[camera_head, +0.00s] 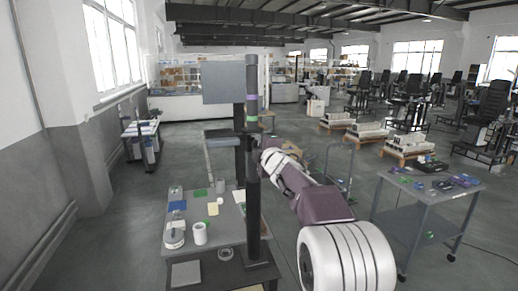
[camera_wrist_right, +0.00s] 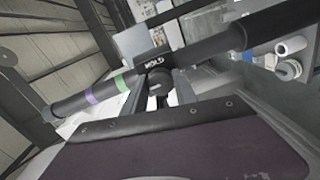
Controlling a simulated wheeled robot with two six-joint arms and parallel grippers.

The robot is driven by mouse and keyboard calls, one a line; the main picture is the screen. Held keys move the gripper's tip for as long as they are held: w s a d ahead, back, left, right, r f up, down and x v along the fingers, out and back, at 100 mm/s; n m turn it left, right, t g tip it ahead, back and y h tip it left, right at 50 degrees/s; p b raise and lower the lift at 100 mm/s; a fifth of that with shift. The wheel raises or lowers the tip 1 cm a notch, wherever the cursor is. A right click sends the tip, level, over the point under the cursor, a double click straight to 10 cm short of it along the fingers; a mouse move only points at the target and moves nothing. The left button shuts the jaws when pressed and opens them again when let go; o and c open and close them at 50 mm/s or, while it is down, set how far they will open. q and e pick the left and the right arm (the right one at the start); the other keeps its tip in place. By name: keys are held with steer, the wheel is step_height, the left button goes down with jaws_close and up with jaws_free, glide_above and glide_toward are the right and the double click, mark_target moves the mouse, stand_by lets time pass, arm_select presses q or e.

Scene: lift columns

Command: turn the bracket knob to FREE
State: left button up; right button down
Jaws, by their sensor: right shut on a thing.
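A dark column (camera_head: 251,205) with purple and green bands stands upright on a base plate; it crosses the right wrist view (camera_wrist_right: 205,43) diagonally. A bracket collar on it carries a label that seems to read HOLD (camera_wrist_right: 160,61). The dark round knob (camera_wrist_right: 158,82) sits just below that label in the wrist view. My right gripper (camera_wrist_right: 158,92) is shut on the knob, with one finger on each side. In the head view my right gripper (camera_head: 264,146) reaches the column from the right, and the knob is hidden there. My left gripper is not in view.
A grey table (camera_head: 183,243) with cups, cards and small parts stands left of the column. A grey panel (camera_head: 224,82) is behind the column's upper part. A grey cart (camera_head: 418,199) with small parts stands at the right. Open floor lies at the left.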

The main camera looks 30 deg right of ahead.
stand_by(0.4)
steer(key=c, duration=1)
jaws_free()
steer(key=v, duration=0.9)
